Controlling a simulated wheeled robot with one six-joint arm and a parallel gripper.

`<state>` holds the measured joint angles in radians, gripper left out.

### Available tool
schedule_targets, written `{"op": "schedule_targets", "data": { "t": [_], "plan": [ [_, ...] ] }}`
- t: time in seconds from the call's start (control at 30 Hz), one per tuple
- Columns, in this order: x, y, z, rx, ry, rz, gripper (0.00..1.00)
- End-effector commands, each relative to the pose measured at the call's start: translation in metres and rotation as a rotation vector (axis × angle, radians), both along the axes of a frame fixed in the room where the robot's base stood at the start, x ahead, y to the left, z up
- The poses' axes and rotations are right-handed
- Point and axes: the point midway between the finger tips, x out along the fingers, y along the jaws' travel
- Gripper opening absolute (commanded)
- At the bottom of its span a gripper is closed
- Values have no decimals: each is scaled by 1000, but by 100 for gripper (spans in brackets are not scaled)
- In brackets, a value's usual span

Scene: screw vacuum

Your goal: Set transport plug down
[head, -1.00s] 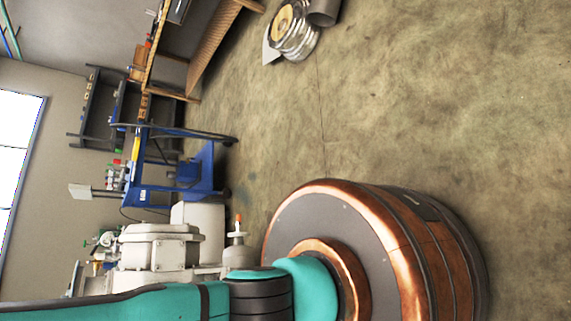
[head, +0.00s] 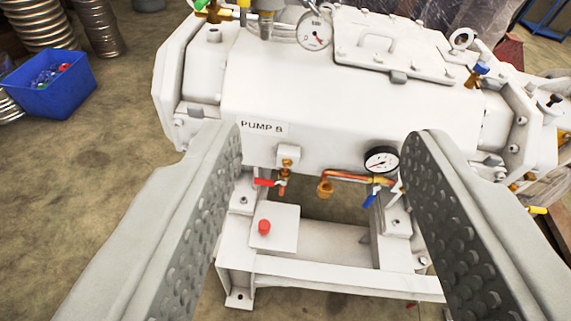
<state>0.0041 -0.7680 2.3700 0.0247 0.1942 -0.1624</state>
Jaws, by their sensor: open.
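My gripper (head: 324,142) is open. Its two grey studded fingers reach in from the lower left and lower right, with nothing between them. Beyond the fingers stands a white machine (head: 345,115) labelled PUMP B. A small red cap or knob (head: 264,227) stands on a flat white plate (head: 284,240) low on the pump's frame, between the fingers in the picture and apart from both. I cannot tell whether this red piece is the transport plug.
A blue bin (head: 70,91) with small red and green items sits on the floor at left. A pressure gauge (head: 381,161), copper pipe (head: 345,177) and red- and blue-handled valves stick out from the pump's front. Ribbed metal hoses (head: 40,27) stand behind the bin; floor below the bin is clear.

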Motion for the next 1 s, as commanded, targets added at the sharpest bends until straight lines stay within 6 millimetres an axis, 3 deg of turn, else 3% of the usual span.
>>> {"op": "schedule_targets", "data": {
  "t": [0.1,0.3,0.9,1.0],
  "plan": [
    [-29,0,20,63,-87,-12,50],
    [-55,1,36,126,-166,-19,50],
    [-58,1,38,136,-176,-20,50],
    [-58,1,38,136,-176,-20,36]
  ]
}}
